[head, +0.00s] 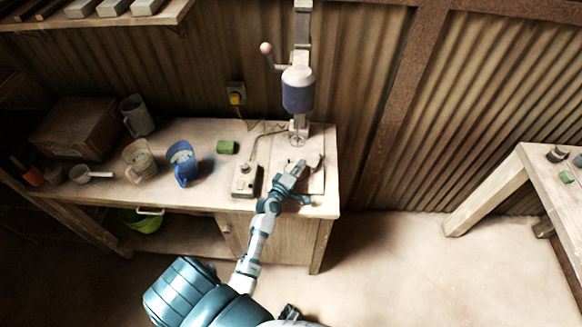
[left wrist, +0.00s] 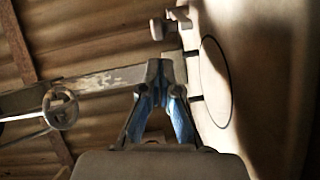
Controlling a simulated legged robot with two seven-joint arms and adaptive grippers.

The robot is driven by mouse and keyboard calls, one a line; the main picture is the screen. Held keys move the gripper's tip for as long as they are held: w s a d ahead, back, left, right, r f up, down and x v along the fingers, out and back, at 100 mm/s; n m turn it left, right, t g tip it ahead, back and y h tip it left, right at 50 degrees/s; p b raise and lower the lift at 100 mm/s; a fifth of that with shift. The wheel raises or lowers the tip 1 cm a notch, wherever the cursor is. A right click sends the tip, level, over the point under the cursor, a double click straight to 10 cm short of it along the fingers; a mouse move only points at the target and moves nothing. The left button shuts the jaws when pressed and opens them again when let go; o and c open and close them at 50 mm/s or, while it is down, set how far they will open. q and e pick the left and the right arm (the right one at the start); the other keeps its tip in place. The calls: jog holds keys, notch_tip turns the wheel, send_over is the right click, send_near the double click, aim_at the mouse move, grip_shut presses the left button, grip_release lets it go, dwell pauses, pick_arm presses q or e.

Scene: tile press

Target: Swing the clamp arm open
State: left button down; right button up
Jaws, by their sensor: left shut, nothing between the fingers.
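A drill-like press with a blue-grey head (head: 298,92) stands on the back right of the workbench. Its pale base plate (head: 316,184) lies below the head. My left gripper (head: 297,166) is low over this plate, its fingers shut and empty. A small dark part (head: 315,163) sits just right of the fingertips; it may be the clamp arm, but I cannot tell. In the left wrist view, the blue-sided fingers (left wrist: 162,72) meet close to the plate, which has a circle outline (left wrist: 215,82). A small knobbed part (left wrist: 168,27) shows beside them. Contact is unclear. My right gripper is not identifiable.
A control box (head: 245,180) stands left of the press base. The press's round foot (left wrist: 60,108) hangs near the fingers. A second table (head: 490,190) stands at right.

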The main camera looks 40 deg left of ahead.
pick_arm(q)
jog(key=shift+w+d, duration=0.15)
jog(key=shift+d, duration=0.95)
jog(key=shift+d+r+p, duration=0.1)
jog(key=shift+d+p, duration=0.25)
jog(key=shift+p, duration=0.05)
jog(key=shift+w+d+p, duration=0.2)
jog(key=shift+d+p, duration=0.55)
jog(key=shift+d, duration=0.6)
pick_arm(e)
jog(key=shift+a+r, duration=0.2)
jog(key=shift+r, duration=0.95)
pick_arm(q)
jog(key=shift+d, duration=0.2)
pick_arm(e)
jog(key=shift+d, duration=0.1)
